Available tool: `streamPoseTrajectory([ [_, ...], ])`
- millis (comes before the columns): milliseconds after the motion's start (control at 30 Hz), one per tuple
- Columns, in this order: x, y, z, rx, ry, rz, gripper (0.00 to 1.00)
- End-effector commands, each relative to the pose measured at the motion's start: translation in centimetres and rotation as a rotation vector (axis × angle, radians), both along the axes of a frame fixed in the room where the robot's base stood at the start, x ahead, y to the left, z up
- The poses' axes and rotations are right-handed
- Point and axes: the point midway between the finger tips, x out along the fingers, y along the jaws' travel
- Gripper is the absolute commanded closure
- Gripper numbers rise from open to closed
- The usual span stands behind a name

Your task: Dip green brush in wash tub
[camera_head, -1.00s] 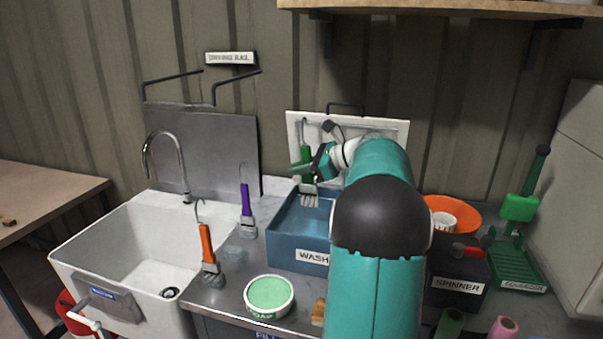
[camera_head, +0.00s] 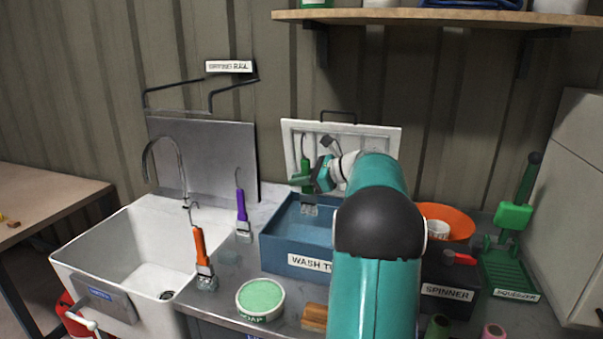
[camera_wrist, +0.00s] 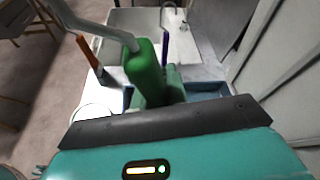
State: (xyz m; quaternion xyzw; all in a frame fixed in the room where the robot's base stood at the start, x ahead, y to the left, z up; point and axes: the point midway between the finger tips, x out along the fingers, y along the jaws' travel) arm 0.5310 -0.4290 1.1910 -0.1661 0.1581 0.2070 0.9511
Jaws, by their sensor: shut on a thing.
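My gripper (camera_head: 318,178) is shut on the green brush (camera_head: 306,172), whose handle and hook stand upright with the bristle end down. The green handle (camera_wrist: 146,70) fills the middle of the wrist view. The blue wash tub (camera_head: 295,264) stands on the counter, its label partly covered by my arm. The brush's pale head (camera_head: 309,205) is over the tub, inside its outline in the head view. I cannot tell whether it touches the liquid or the bottom.
An orange brush (camera_head: 200,250) and a purple brush (camera_head: 242,211) stand left of the tub, beside the white sink (camera_head: 120,238). A soap dish (camera_head: 260,298) is in front. The spinner (camera_head: 450,287), orange bowl (camera_head: 455,222) and green squeezer (camera_head: 510,275) are right of my arm.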

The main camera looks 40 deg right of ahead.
Motion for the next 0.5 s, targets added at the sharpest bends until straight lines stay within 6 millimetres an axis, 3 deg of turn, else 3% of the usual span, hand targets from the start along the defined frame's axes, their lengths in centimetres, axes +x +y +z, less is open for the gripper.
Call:
streamPoseTrajectory([
  [500,-0.4,-0.3,-4.9,0.002,0.002,-0.002,1.0],
])
